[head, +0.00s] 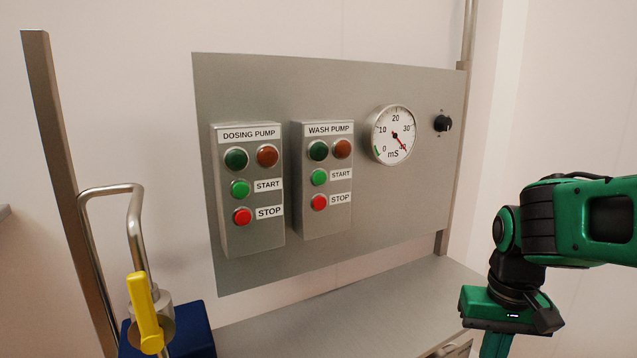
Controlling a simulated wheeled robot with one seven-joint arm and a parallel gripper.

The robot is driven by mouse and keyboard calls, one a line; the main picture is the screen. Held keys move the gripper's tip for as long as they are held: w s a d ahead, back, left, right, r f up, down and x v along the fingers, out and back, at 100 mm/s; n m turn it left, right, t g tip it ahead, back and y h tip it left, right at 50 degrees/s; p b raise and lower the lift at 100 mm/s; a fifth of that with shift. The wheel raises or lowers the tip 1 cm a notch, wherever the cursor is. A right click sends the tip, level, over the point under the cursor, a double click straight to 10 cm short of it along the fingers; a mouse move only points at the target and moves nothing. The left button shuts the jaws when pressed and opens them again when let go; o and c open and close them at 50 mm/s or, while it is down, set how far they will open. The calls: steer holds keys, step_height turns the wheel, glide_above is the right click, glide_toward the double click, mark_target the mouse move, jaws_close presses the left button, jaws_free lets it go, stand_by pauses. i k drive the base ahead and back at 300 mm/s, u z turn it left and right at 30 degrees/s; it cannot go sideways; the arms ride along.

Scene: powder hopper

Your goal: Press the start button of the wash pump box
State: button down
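The wash pump box (327,222) is a grey box labelled WASH PUMP, mounted on a metal panel in the head view. Its bright green start button (319,177) sits beside the START label. Its red stop button (319,202) is just below, and a dark green lamp (318,150) and an orange-brown lamp (342,149) are above. My green and black arm is at the right, well apart from the box. My gripper's fingers are cut off by the bottom edge of the picture, so their state is hidden.
The similar dosing pump box (250,238) is directly left of the wash pump box. A round gauge (391,136) and a black knob (442,123) are to the right. A bent metal pipe with a yellow handle (145,312) stands at front left. The grey worktop (330,325) looks clear.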

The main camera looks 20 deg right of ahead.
mark_target(320, 178)
steer(key=z, duration=1.3)
steer(key=k, duration=0.65)
steer(key=u, duration=0.5)
